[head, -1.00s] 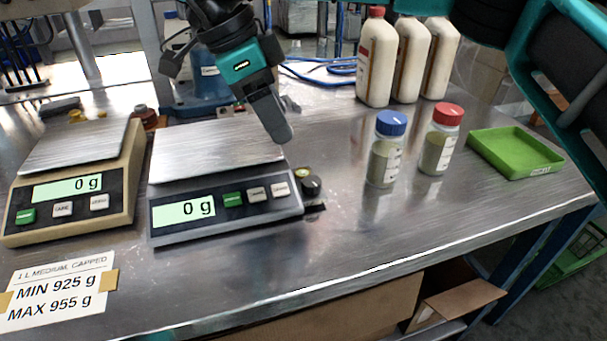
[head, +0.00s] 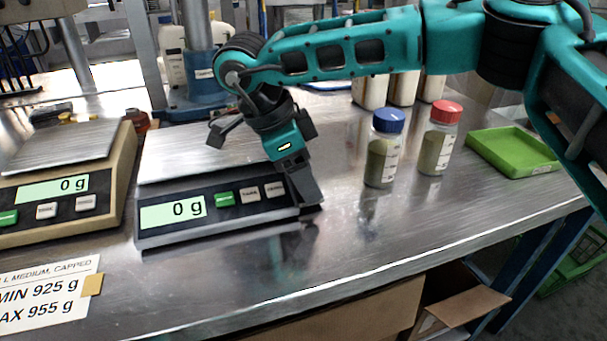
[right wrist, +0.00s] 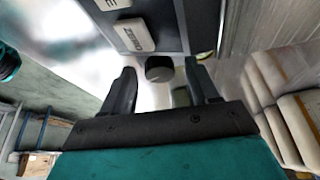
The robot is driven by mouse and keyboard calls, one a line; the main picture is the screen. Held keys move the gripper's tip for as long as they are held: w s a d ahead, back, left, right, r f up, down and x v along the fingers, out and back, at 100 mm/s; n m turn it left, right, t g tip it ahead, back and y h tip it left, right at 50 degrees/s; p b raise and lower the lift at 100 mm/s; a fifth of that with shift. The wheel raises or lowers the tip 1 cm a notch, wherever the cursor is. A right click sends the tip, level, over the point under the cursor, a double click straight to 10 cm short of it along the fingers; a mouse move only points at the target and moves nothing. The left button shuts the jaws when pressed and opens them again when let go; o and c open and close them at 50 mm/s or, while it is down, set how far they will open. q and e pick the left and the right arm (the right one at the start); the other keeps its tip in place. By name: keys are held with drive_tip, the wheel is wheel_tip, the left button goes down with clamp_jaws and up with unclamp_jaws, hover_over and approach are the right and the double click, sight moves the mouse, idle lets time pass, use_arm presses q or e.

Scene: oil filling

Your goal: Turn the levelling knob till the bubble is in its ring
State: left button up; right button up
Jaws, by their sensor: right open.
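The grey scale (head: 222,212) on the right of the pair reads 0 g. Its black levelling knob (right wrist: 159,68) shows in the right wrist view, beside the scale's corner and between my open fingers. My right gripper (head: 309,203) points down at the scale's front right corner in the head view, where it hides the knob. The fingers in the right wrist view (right wrist: 162,88) stand apart on either side of the knob, and I cannot tell whether they touch it. The bubble and its ring are hidden in the head view and cannot be read in the wrist view. My left gripper is not in view.
A beige scale (head: 62,200) stands to the left. A blue-capped bottle (head: 384,150) and a red-capped bottle (head: 438,140) stand right of my gripper, with a green tray (head: 512,152) beyond. The table (head: 400,225) is clear at the front right.

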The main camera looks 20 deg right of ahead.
drive_tip(key=shift+c, duration=0.2)
drive_tip(key=c, duration=1)
drive_tip(key=shift+r+m+p, duration=0.15)
drive_tip(key=shift+m+p, duration=0.35)
drive_tip(key=shift+p, duration=0.05)
drive_tip(key=shift+w+m+g+p, duration=0.1)
drive_tip(key=shift+m+g+p, duration=0.2)
drive_tip(key=shift+m+g, duration=0.15)
drive_tip(key=shift+m, duration=0.55)
drive_tip(key=o, duration=1)
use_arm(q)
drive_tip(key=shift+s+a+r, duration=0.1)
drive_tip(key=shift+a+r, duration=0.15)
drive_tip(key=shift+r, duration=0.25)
use_arm(e)
drive_tip(key=shift+o, duration=0.2)
